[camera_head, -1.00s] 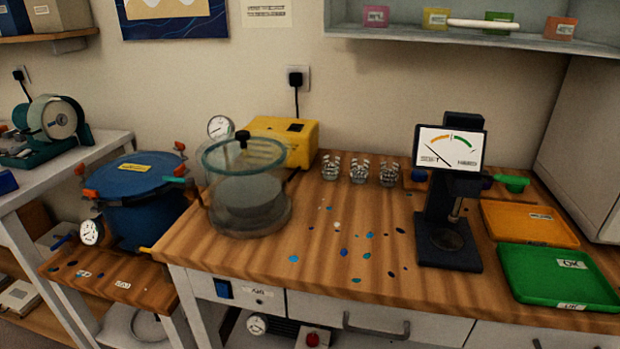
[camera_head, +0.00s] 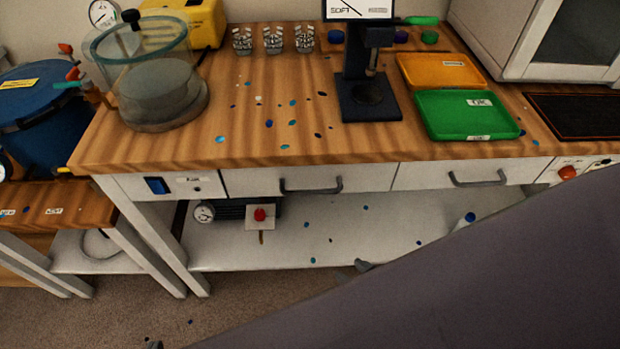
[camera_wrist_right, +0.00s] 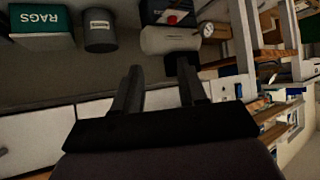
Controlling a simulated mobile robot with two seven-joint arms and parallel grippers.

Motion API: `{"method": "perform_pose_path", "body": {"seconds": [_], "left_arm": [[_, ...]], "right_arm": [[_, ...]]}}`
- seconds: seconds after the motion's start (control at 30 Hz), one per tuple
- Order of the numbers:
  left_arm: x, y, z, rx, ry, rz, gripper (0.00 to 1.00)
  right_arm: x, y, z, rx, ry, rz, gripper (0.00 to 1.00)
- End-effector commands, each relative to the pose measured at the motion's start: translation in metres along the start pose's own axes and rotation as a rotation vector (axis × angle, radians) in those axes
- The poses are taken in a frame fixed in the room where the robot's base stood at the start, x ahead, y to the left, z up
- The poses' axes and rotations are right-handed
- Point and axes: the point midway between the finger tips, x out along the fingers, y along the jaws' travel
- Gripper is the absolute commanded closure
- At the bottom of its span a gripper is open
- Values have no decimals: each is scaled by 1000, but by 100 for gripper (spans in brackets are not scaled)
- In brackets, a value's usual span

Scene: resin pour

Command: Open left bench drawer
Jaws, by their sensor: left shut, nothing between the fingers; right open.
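The left bench drawer (camera_head: 366,179) is a white front under the wooden bench top, with a dark bar handle (camera_head: 311,189). It is shut, flush with the bench front. My right gripper (camera_wrist_right: 160,88) is open and empty in the right wrist view, its two dark fingers apart. In the head view only a small dark tip of it (camera_head: 363,266) shows past my large grey arm, below the drawer in the picture. Of my left gripper, only a small dark tip (camera_head: 153,345) shows at the bottom edge. It is low and left of the drawer, not touching it.
A second drawer (camera_head: 470,174) is shut to the right. A lower shelf (camera_head: 340,232) holds a pump with a red knob (camera_head: 259,214). On the bench stand a glass chamber (camera_head: 160,90), a gauge stand (camera_head: 368,98) and green (camera_head: 467,116) and orange (camera_head: 440,70) trays.

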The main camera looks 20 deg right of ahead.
Motion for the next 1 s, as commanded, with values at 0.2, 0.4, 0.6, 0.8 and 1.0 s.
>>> {"method": "perform_pose_path", "body": {"seconds": [0.2,0.4,0.6,0.8,1.0], "left_arm": [[7,0,9,-1,0,0,100],[24,2,31,-11,-7,5,100],[38,7,44,-18,-2,18,100],[47,10,53,-20,-6,25,100],[49,9,53,-19,-2,26,100]], "right_arm": [[9,7,-6,-145,68,5,62],[29,26,-36,-629,297,71,62],[36,37,-69,-1160,543,224,62],[32,39,-91,-1529,715,397,62],[28,38,-101,-1660,776,476,62]]}}
